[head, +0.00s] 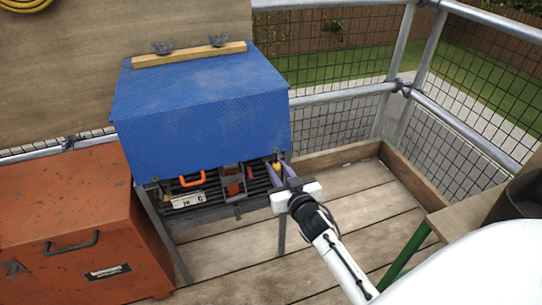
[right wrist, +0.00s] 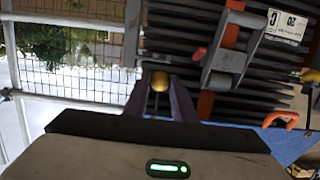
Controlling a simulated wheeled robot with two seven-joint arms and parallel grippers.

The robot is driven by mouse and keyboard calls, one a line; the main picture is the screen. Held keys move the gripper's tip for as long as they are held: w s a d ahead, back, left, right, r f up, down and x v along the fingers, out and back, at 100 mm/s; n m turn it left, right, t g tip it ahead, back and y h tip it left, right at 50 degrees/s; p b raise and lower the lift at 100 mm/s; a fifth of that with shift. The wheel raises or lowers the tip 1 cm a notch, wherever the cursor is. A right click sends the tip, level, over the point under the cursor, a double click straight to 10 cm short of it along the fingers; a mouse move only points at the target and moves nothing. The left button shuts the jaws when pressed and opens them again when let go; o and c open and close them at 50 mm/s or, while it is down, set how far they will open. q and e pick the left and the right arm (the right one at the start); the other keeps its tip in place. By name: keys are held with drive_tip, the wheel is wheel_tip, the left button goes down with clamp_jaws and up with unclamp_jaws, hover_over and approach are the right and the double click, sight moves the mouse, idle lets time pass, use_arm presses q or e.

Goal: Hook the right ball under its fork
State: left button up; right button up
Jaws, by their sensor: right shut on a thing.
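The right ball (head: 277,167) is small and yellow, at the right front corner below the blue sheet (head: 200,110). My right gripper (head: 284,173) has its purple-grey fingers around the ball. In the right wrist view the ball (right wrist: 160,81) sits between the fingertips, and the gripper (right wrist: 160,90) is shut on it. The ball is close to the right edge of the dark slatted rack (right wrist: 185,58). I cannot make out its fork clearly, nor whether the ball is under it. Another yellow ball (right wrist: 311,76) shows at the right wrist view's edge. My left gripper is not in view.
An orange handle (head: 192,180), a white label plate (head: 187,200) and a grey metal bracket (head: 232,181) are on the rack left of my gripper. An orange chest (head: 70,225) stands at left. Mesh railing (head: 335,60) runs behind. Planks (head: 345,215) at right are clear.

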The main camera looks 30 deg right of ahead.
wheel_tip(320, 180, down, 8)
drive_tip(key=b, duration=0.5)
drive_tip(key=shift+s+r, duration=0.2)
drive_tip(key=shift+a, duration=0.1)
idle(0.6)
drive_tip(key=shift+w, duration=0.1)
drive_tip(key=x, duration=0.1)
drive_tip(key=b+x, duration=0.1)
drive_tip(key=x, duration=0.1)
drive_tip(key=b+x, duration=0.1)
drive_tip(key=shift+w+r, duration=0.2)
drive_tip(key=shift+w, duration=0.15)
idle(0.8)
